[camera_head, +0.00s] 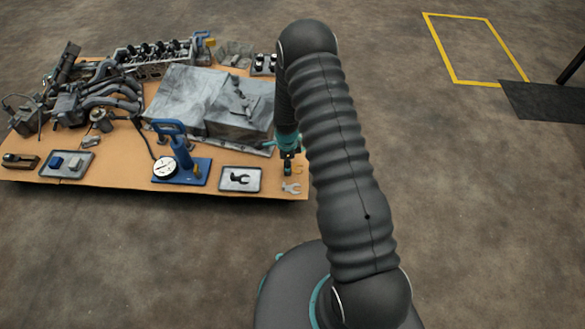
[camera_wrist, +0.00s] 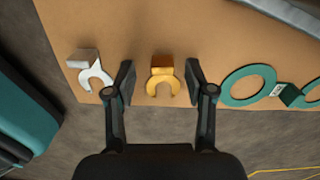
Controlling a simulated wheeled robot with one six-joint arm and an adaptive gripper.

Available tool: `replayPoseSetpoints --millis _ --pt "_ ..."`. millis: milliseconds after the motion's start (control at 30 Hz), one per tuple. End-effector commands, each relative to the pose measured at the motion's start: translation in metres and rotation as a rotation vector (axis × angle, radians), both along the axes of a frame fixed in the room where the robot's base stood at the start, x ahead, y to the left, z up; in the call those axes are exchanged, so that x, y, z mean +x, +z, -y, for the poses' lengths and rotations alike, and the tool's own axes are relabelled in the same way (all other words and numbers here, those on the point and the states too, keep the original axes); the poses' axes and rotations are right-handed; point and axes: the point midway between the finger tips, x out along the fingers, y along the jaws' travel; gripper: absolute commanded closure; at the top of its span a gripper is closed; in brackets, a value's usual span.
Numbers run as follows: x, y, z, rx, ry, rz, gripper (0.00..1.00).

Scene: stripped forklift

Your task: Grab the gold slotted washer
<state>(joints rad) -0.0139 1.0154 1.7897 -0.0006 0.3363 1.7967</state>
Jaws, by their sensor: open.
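The gold slotted washer (camera_wrist: 163,72) lies on the tan board near its edge, its slot facing the near side, with a raised block at its back. In the head view a small gold part of it (camera_head: 298,170) shows beside my arm. My gripper (camera_wrist: 160,82) is open, with one finger on each side of the washer in the wrist view. Gaps show between the washer and both fingers. The height of the fingertips above the board is hard to tell. In the head view my gripper (camera_head: 288,152) is partly hidden by my arm.
A silver slotted washer (camera_wrist: 95,74) lies just left of the left finger. Teal rings (camera_wrist: 249,85) lie right of the right finger. A tray (camera_head: 225,188) with a dark slotted piece and a blue press (camera_head: 195,172) stand left on the board.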

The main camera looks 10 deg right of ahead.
Motion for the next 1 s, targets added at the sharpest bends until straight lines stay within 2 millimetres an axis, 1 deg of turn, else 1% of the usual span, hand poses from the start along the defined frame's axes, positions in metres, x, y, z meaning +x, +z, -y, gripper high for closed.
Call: replayPoseSetpoints --millis 100,333,367,400,467,500,533,567,867,1000 --pt "-0.0004 -0.0074 0.0001 0.000 0.000 -0.001 0.46" --pt "-0.0002 -0.0081 0.0002 0.000 0.000 0.000 0.46" --pt "-0.0002 -0.0080 0.0001 0.000 0.000 0.000 0.53" --pt "-0.0002 -0.0080 0.0001 0.000 0.000 0.000 0.63" --pt "-0.0001 -0.0079 0.0002 0.000 0.000 0.000 0.78" --pt "-0.0002 -0.0079 0.0002 0.000 0.000 0.000 0.88" --pt "-0.0002 -0.0079 0.0002 0.000 0.000 0.000 0.96" --pt "-0.0002 -0.0079 0.0002 0.000 0.000 0.000 1.00" --pt "-0.0001 -0.0075 0.0002 0.000 0.000 0.000 1.00" --pt "0.0005 -0.0025 0.0002 0.000 0.000 0.001 1.00"
